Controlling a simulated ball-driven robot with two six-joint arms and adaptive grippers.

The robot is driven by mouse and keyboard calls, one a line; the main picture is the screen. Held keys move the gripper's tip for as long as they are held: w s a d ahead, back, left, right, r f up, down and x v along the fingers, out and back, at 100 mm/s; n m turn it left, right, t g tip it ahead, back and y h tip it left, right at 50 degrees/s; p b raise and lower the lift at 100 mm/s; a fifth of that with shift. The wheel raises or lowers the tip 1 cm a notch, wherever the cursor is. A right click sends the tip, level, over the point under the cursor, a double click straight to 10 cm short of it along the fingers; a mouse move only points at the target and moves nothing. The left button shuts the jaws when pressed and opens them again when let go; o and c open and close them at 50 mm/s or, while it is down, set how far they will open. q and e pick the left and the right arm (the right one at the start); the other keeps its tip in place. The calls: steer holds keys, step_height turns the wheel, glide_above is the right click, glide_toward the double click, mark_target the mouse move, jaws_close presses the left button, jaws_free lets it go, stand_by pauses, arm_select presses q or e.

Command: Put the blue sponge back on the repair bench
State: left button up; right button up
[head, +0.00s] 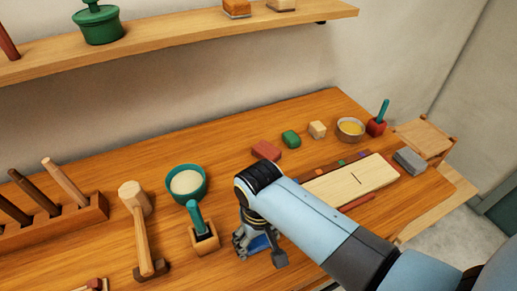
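The blue sponge (257,244) is at the front middle of the wooden repair bench (225,270), partly hidden by my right gripper. My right gripper (262,250) points down over it, with a finger on the left and a finger on the right of the sponge. I cannot tell whether the fingers press on it, or whether it rests fully on the bench top. My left gripper is not in view.
Left of my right gripper stand a small wooden box with a green-handled tool (201,230), a teal bowl (187,184) and a mallet (139,225). A pale board (350,185) lies to the right. A shelf (190,37) hangs above.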

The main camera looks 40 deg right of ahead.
mark_target(259, 238)
steer(key=o, duration=0.3)
steer(key=shift+r, duration=0.15)
step_height(259, 238, up, 12)
steer(key=shift+b, duration=0.4)
steer(key=shift+d, duration=0.1)
stand_by(0.4)
